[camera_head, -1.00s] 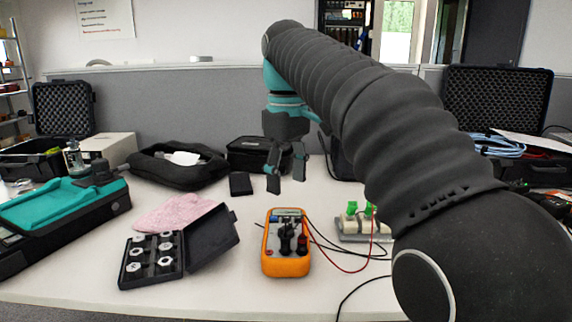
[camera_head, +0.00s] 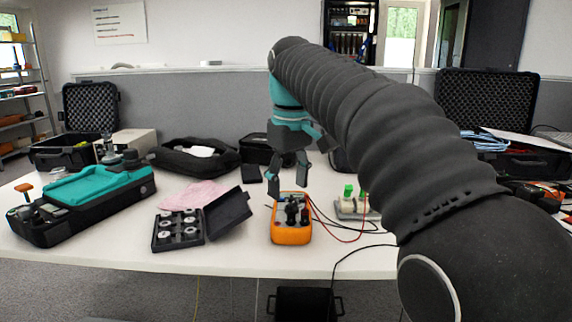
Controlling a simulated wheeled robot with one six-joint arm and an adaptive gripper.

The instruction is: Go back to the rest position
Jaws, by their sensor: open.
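My gripper (camera_head: 287,178) hangs from the end of my arm near the middle of the view, fingers pointing down and apart. It is open with nothing between its fingers. In the picture it shows just above the back edge of the orange handheld instrument (camera_head: 291,234). I cannot tell its exact height over the table. My arm reaches across from the lower right and hides part of the table's right side.
The white table (camera_head: 120,250) holds an open black case of small round parts (camera_head: 178,230), a pink cloth (camera_head: 193,194), a teal-topped device (camera_head: 95,186), black bags (camera_head: 193,160) and a socket strip with green plugs (camera_head: 352,206). A black bin (camera_head: 304,304) stands on the floor in front.

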